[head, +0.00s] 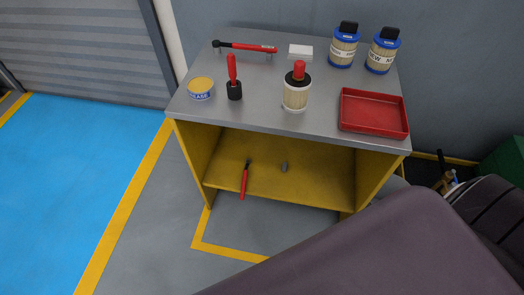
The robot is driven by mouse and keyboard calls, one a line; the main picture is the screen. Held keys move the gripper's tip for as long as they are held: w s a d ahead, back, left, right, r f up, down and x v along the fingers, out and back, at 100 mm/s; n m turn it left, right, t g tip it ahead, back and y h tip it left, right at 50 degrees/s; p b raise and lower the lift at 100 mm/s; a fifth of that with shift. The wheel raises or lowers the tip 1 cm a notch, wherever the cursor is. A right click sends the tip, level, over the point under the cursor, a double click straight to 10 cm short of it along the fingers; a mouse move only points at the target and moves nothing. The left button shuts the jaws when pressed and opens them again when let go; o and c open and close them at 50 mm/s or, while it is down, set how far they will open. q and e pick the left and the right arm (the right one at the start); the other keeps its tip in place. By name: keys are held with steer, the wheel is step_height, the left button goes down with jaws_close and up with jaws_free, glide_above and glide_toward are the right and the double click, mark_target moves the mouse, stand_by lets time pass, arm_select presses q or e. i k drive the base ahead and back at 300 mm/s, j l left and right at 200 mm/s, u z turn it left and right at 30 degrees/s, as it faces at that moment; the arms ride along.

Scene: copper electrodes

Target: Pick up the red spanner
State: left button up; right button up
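One, a long ratchet-like wrench with a black head and red grip (250,47), lies across the back of the grey bench top, raised on small supports. The other, a slim red-handled tool with a dark end (244,180), lies on the yellow lower shelf, its red end reaching the front edge. I cannot tell for sure which is the red spanner. Neither of my grippers is visible, and nothing is seen touching either tool.
The bench top (265,113) holds a grease tin (200,90), red-handled brush (233,78), cream pot (296,95), white block (300,52), two blue-lidded bottles (343,48) (382,52) and red tray (373,112). A small grey piece (284,167) stands on the shelf. Floor at left is clear.

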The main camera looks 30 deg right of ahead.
mark_target(245, 177)
steer(key=z, duration=0.6)
steer(key=k+l+z, duration=0.1)
steer(key=l+z, duration=0.15)
steer(key=l, duration=0.15)
steer(key=k+l+z, duration=0.1)
steer(key=l+z, duration=0.15)
steer(key=l, duration=0.2)
